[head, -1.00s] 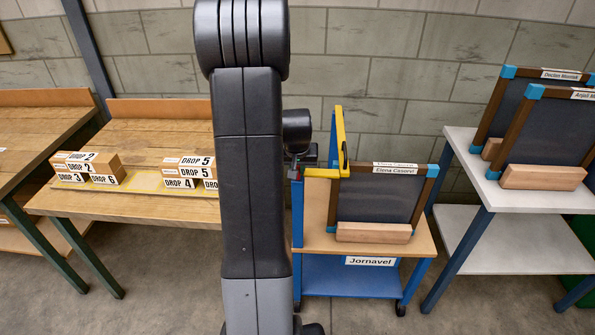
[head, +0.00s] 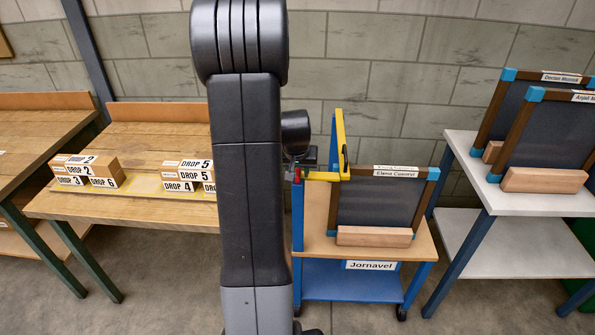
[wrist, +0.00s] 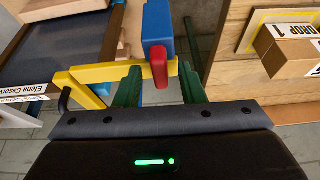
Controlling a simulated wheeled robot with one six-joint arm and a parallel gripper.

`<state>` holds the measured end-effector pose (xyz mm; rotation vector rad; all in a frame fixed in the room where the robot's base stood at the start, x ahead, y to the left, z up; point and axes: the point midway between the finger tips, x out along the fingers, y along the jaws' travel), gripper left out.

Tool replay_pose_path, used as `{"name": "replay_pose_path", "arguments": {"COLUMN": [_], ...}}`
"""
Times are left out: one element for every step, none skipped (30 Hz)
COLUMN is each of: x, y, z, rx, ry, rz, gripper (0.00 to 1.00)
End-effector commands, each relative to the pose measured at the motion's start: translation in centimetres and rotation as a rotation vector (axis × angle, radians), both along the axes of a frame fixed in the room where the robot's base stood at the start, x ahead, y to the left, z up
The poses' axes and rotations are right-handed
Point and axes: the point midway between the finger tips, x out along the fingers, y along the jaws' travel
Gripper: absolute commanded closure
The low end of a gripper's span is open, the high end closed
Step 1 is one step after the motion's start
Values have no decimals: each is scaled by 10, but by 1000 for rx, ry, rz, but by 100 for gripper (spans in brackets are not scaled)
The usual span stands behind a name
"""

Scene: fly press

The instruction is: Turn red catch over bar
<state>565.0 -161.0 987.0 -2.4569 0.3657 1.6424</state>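The red catch (wrist: 158,66) is a small upright rounded piece in the wrist view, at the end of a blue post (wrist: 158,22). The yellow bar (wrist: 105,72) runs in from the left up to the catch. My gripper (wrist: 160,80) is open, with its green fingers apart on either side of the catch; I cannot tell whether either touches it. In the head view, the red catch (head: 296,176) shows small at the trolley's left corner beside the yellow bar (head: 325,175). My arm hides part of that area.
The blue trolley (head: 350,280) labelled Jornavel carries framed dark panels (head: 375,203) in a wooden foot. A workbench (head: 160,135) with boxes marked DROP (head: 188,175) stands left. A white table (head: 515,205) with more panels stands right. A box (wrist: 290,48) shows right in the wrist view.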

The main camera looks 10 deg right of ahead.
Motion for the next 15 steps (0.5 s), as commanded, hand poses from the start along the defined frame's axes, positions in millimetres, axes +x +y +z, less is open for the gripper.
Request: {"name": "replay_pose_path", "arguments": {"x": [-1, -2, -3, -5, -7, -9, -11, -13, -16, -18, -20, -23, -25, -27, -30], "y": [0, 1, 1, 2, 2, 3, 4, 4, 5, 6, 6, 7, 8, 8, 9], "z": [4, 6, 10, 14, 18, 24, 29, 34, 42, 46, 52, 59, 65, 70, 77], "rx": [-1, -1, -1, -1, -1, -1, -1, -1, -1, 0, 0, 0, 0, 0, 0], "ry": [-2, -2, -3, -4, -4, -5, -5, -5, -6, -5, -6, -5, -6, -5, -6], "rz": [0, 0, 0, 0, 0, 0, 0, 0, 0, -1, -1, -1, -1, -1, -1], "gripper": [64, 64, 64, 64, 64, 64, 64, 64, 64, 64, 64, 64, 64, 64, 64]}}
